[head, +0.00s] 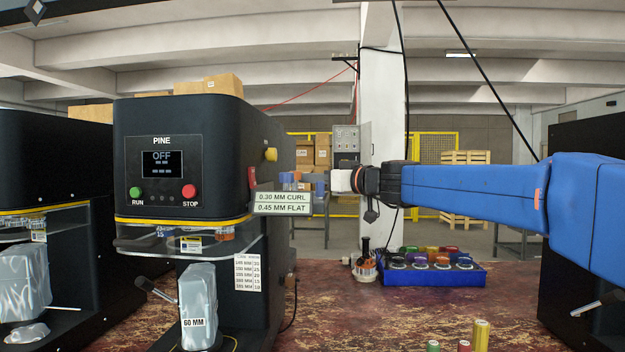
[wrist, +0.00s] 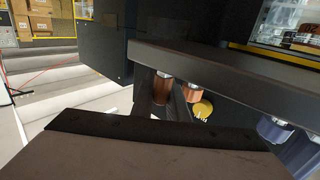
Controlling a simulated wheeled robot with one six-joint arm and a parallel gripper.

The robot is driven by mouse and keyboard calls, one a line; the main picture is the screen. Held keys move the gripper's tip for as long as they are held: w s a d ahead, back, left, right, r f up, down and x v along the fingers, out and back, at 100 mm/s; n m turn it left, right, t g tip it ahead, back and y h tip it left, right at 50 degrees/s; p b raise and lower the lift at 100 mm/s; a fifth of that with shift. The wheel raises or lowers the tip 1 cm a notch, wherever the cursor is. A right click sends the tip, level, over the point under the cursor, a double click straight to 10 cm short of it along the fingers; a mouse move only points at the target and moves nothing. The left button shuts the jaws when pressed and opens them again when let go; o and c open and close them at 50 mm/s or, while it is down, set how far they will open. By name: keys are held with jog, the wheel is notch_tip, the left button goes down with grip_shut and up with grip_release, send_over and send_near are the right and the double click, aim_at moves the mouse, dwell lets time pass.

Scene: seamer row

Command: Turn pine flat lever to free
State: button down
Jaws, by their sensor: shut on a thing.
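The PINE machine (head: 185,160) stands left of centre in the head view, its display reading OFF. A sign (head: 282,203) at its right side reads 0.30 MM CURL and 0.45 MM FLAT. My gripper (head: 316,181) is at that side, just above and right of the sign, with small blue and orange parts at its tip. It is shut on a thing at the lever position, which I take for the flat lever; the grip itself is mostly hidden. In the wrist view, dark jaws (wrist: 170,108) reach under a dark bar (wrist: 215,68), beside copper-coloured cylinders (wrist: 163,88). The lever's setting cannot be read.
A blue tray (head: 432,278) with several coloured-capped pots stands on the worn red table. Small cylinders (head: 481,335) stand at the front. Dark machines flank both sides (head: 590,190). The table's middle is mostly clear. A yellow disc (wrist: 203,108) shows in the wrist view.

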jog(key=shift+w+n+g+y, duration=0.15)
jog(key=shift+n+g+y, duration=0.15)
jog(key=shift+g, duration=0.1)
jog(key=n+g+y, duration=0.1)
jog(key=g, duration=0.1)
jog(key=w+a+n+g+y, duration=0.1)
jog(key=n+g, duration=0.1)
jog(key=shift+w, duration=0.15)
jog(key=shift+w+a+n+g+y, duration=0.1)
jog(key=shift+a+n+g+y, duration=0.2)
jog(key=shift+n+g, duration=0.5)
jog(key=shift+w+a+n+g+y, duration=0.1)
jog(key=shift+a+n+g+y, duration=0.25)
jog(key=shift+g, duration=0.8)
jog(key=shift+a+n+g+y, duration=0.15)
jog(key=shift+a+n+g, duration=0.05)
jog(key=shift+n+g, duration=0.65)
jog(key=shift+g, duration=0.4)
jog(key=c, duration=1.7)
grip_release()
jog(key=d, duration=1.7)
jog(key=shift+s+d, duration=0.15)
